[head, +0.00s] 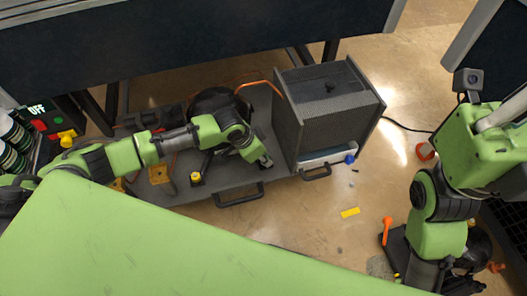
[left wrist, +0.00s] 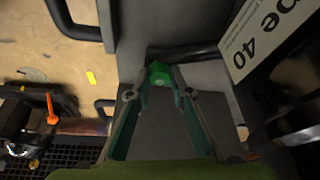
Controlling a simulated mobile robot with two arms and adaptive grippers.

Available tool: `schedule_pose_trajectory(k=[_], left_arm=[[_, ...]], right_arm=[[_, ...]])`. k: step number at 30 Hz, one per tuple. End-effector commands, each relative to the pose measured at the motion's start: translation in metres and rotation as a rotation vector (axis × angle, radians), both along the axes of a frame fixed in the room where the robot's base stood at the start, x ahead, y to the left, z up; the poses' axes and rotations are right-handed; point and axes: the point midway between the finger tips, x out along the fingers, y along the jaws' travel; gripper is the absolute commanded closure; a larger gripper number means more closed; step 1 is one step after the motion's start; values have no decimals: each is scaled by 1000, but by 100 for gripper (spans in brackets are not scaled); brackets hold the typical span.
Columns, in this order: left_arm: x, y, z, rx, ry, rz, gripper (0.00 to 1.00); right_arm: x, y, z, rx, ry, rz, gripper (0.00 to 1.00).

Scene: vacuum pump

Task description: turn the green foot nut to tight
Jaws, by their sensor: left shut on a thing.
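The green foot nut (left wrist: 159,75) shows in the left wrist view between the fingertips of my left gripper (left wrist: 160,88), which is shut on it. In the head view my left gripper (head: 264,161) reaches down to the grey pump base (head: 282,150), close to the left side of the meshed box. The nut itself is hidden there by the gripper and arm. The nut's tightness cannot be read from these frames. My right arm (head: 438,205) hangs at the right of the head view, and its gripper cannot be made out.
The dark meshed box (head: 330,105) stands right of my left gripper. Black handles (head: 238,194) stick out along the base's front edge. A panel reading OFF (head: 38,112) is at the left. A yellow block (head: 350,212) lies on the otherwise fairly open floor.

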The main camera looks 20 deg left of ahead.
Motion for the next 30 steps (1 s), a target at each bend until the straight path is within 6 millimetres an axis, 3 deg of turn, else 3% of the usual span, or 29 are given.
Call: schedule_pose_trajectory(k=[12, 13, 15, 26, 30], left_arm=[[1, -1, 1, -2, -6, -11, 100], [1, -1, 1, -2, -6, -11, 78], [1, -1, 1, -2, -6, -10, 63], [0, 0, 1, 0, -3, -9, 63], [-3, 3, 12, -2, -4, -8, 63]], right_arm=[[2, 0, -3, 1, 16, 1, 100], [2, 0, -3, 1, 16, 1, 100], [2, 0, -3, 1, 16, 1, 100], [2, -1, -2, 2, 14, 1, 100], [2, -1, -3, 2, 15, 1, 100]])
